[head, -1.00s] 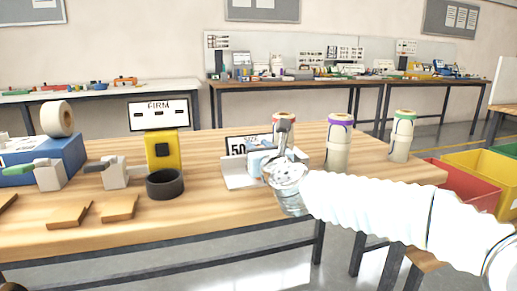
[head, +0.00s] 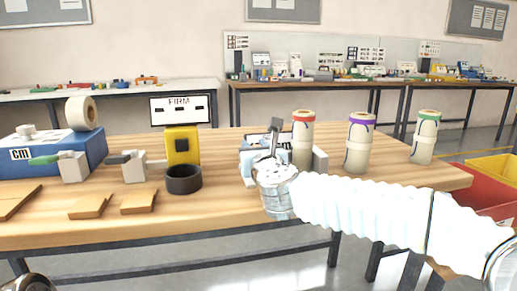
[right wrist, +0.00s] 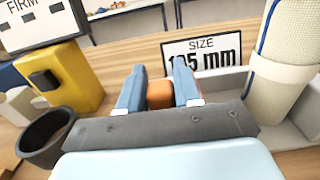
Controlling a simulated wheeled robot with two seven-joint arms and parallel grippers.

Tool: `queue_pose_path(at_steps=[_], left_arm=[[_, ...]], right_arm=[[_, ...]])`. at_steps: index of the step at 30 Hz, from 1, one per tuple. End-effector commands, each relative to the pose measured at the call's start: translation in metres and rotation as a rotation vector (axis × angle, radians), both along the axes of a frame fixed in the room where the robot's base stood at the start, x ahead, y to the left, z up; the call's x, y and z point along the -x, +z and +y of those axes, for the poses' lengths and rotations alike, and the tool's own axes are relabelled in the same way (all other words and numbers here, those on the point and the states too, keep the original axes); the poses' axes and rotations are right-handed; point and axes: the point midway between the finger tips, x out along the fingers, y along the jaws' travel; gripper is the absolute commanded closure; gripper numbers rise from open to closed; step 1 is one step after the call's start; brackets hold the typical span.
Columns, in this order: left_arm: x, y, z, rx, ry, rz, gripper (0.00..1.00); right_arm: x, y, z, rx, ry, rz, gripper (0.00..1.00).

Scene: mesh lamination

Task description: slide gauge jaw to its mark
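The size gauge is a pale grey, low-walled body (right wrist: 292,133) on the table; its right end also shows in the head view (head: 320,160). Its display (right wrist: 207,50) reads "SIZE 105 mm" in the right wrist view, with a finger over part of the number. An orange block (right wrist: 160,95), apparently the jaw's grip, sits between the blue-grey fingers of my right gripper (right wrist: 158,90), which look closed on its sides. In the head view my right gripper (head: 274,138) is at the gauge and hides much of it. My left gripper is not in view.
A red-topped roll (head: 302,140) stands close by the gauge, with purple-topped (head: 359,143) and green-topped (head: 424,138) rolls to the right. On the left are a black ring (head: 184,179), a yellow block (head: 182,146), a "FIRM" sign (head: 180,108) and a blue box (head: 80,150).

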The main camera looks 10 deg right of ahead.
Motion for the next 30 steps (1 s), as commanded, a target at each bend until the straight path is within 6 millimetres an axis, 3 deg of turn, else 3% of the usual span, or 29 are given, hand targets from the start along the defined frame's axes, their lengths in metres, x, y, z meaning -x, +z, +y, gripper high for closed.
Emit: queue_pose_path(at_steps=[14,17,30], left_arm=[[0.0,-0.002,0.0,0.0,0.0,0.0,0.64],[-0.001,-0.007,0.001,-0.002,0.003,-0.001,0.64],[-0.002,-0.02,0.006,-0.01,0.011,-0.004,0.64]], right_arm=[[0.006,0.0,0.003,0.002,0.007,-0.001,0.64],[0.021,0.0,0.002,0.005,0.006,-0.004,0.64],[0.119,0.0,-0.002,0.002,0.006,-0.003,0.64]])
